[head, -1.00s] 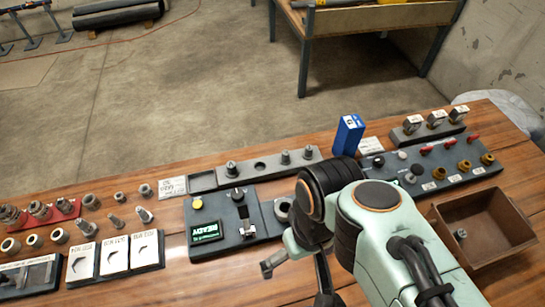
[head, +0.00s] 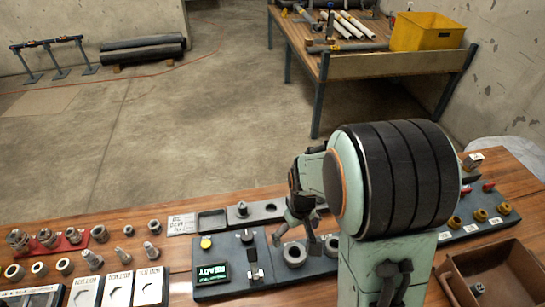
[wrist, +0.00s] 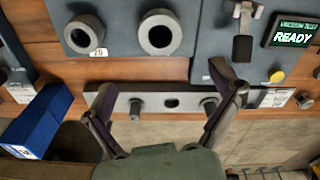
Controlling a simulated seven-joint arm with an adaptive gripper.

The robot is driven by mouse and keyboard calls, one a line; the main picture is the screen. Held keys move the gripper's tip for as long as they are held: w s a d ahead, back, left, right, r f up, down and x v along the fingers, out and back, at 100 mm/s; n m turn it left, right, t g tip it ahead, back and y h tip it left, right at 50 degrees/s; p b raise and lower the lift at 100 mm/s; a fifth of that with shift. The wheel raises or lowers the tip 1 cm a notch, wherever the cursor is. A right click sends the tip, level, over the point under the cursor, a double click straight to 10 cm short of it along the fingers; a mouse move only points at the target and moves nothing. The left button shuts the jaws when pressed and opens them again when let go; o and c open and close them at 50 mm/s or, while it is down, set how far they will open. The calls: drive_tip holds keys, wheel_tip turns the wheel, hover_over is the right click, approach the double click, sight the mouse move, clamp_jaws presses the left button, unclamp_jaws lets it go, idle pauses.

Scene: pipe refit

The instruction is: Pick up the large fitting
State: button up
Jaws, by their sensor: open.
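A long grey rack (head: 268,212) near the back of the table holds several grey metal fittings in a row. One rack fitting (head: 242,209) shows upright in the head view. In the wrist view, one fitting (wrist: 136,108) is near the left finger and another (wrist: 208,105) is near the right finger, with an empty hole (wrist: 171,102) between them. I cannot tell which fitting is the large one. My gripper (wrist: 163,78) is open and empty, above the rack and panel edge. It also shows in the head view (head: 296,238), partly covered by my arm.
A dark panel (head: 215,291) carries a lit screen (head: 213,274), a lever and two thick rings (head: 294,254). A blue box (wrist: 42,112) stands near the rack. Several fittings (head: 92,259) stand at left. A brown bin (head: 515,272) is at right.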

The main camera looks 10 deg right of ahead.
sight(295, 253)
drive_tip(key=shift+g, duration=0.3)
drive_tip(key=f, duration=0.5)
drive_tip(key=s+f, duration=0.1)
drive_tip(key=f, duration=0.2)
drive_tip(key=shift+f, duration=0.25)
drive_tip(key=c, duration=1.3)
